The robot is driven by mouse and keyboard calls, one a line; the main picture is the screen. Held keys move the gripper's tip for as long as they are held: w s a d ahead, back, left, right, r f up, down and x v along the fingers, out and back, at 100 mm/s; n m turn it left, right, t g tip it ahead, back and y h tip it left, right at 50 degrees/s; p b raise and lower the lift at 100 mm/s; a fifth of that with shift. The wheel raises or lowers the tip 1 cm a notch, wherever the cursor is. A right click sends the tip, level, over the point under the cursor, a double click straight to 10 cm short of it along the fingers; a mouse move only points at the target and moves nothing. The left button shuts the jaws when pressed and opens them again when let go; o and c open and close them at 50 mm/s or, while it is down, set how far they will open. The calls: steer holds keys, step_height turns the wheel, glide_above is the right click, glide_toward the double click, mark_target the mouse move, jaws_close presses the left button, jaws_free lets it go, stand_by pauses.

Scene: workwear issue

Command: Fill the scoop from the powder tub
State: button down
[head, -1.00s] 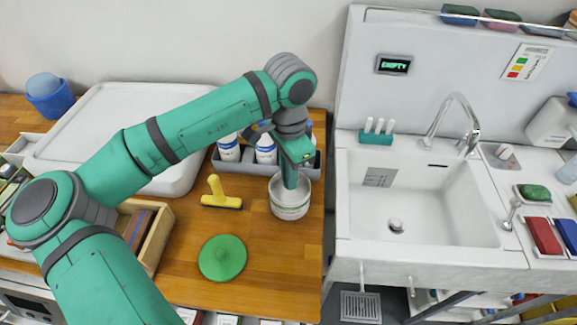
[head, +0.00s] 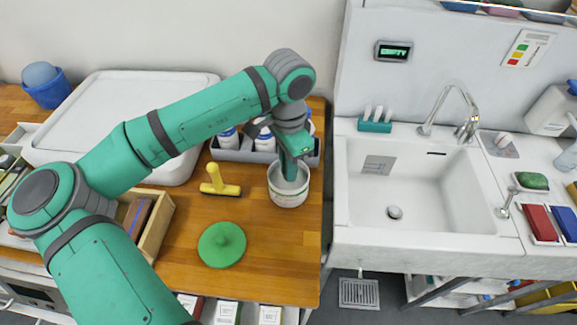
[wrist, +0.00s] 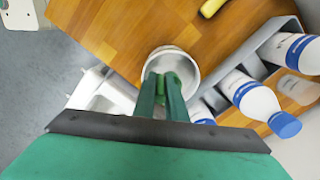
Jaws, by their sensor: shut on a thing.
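The powder tub (head: 288,199) is a white round tub with a coloured band, standing open on the wooden counter near its right edge. It also shows in the wrist view (wrist: 190,62). My gripper (head: 288,172) points down into its mouth. In the wrist view my gripper (wrist: 167,88) is shut on a small green thing, apparently the scoop (wrist: 168,79), which sits between the fingertips inside the tub. The scoop's bowl and how much powder it holds are hidden.
A grey rack (head: 245,156) of white bottles with blue caps stands just behind the tub. A yellow tool (head: 222,188) lies left of it. A white sink (head: 430,232) is to the right, across a gap. The counter around the lid is clear.

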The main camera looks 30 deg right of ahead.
steer(key=shift+f, duration=0.65)
stand_by(1.5)
steer(key=shift+r, duration=3.55)
